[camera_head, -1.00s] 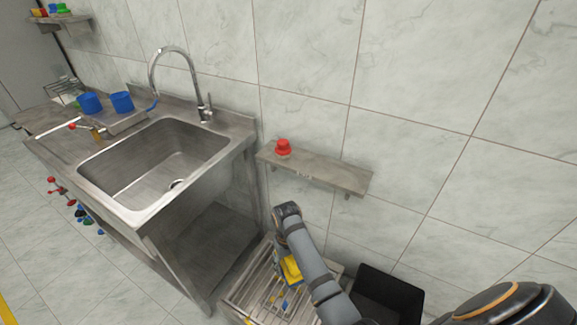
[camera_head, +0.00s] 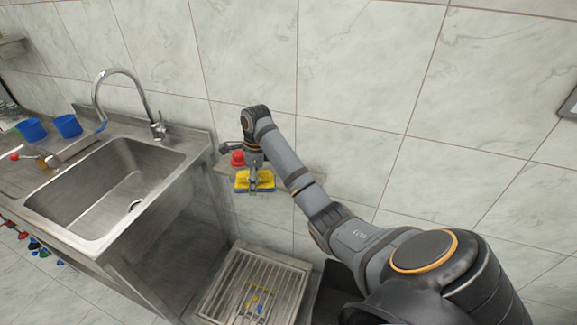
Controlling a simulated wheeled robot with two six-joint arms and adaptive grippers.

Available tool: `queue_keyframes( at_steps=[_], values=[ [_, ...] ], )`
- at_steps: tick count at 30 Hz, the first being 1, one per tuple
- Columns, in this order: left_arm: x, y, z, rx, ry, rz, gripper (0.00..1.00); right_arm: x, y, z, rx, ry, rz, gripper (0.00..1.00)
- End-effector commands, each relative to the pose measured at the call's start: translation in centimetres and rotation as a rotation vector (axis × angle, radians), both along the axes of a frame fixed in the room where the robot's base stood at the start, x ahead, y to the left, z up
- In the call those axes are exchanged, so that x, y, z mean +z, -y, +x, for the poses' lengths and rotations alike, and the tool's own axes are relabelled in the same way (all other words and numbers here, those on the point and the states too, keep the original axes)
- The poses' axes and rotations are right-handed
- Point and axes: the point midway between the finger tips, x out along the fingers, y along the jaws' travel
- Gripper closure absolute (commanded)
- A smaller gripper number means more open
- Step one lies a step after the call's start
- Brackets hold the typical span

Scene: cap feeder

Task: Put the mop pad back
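My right arm comes in from the right, and its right gripper (camera_head: 254,178) points down near the wall shelf (camera_head: 308,172). It appears shut on the mop pad (camera_head: 241,185), a yellow block with a blue lower side. The pad is up off the floor rack, in front of or over the left part of the shelf; I cannot tell whether it touches the shelf. The fingers are small and partly hide the pad's middle. My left gripper is not in view.
A red object (camera_head: 237,158) sits on the shelf close behind the pad. Below is a slatted metal rack (camera_head: 284,262) with small yellow and blue pieces. A steel sink (camera_head: 118,185) with a tap (camera_head: 158,128) and blue cups (camera_head: 68,125) stands at left. A black bin is partly hidden beside the rack.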

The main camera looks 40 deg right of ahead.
Motion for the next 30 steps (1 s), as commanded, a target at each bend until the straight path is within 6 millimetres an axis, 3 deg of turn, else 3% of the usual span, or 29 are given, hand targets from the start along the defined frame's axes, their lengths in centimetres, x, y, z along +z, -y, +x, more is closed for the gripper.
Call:
queue_keyframes(
  at_steps=[1, 4, 11, 16, 18, 23, 27, 30],
  values=[
    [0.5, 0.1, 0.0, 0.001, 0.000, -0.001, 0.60, 2.0, 0.9, 0.4, -0.111, 0.004, -0.002, 0.89],
    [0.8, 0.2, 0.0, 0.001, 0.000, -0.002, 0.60, 4.0, 2.0, 0.7, -0.288, 0.000, 0.000, 0.89],
    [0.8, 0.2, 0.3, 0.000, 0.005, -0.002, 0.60, 5.0, 2.7, 0.9, -0.410, -0.004, 0.001, 0.89],
    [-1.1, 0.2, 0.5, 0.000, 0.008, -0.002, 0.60, 3.3, 5.3, 1.0, -0.412, -0.004, -0.002, 0.89],
    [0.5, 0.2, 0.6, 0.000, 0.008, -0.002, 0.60, 3.3, 7.4, 1.1, -0.413, -0.008, -0.002, 0.89],
    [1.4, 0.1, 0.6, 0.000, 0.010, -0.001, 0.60, 1.3, 11.9, 1.5, -0.411, -0.007, 0.000, 0.89],
    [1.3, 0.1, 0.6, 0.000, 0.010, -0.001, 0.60, -2.3, 14.4, 1.7, -0.408, -0.007, 0.003, 0.89],
    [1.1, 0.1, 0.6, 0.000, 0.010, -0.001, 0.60, -3.8, 15.5, 1.9, -0.408, -0.004, 0.002, 0.89]
  ],
)
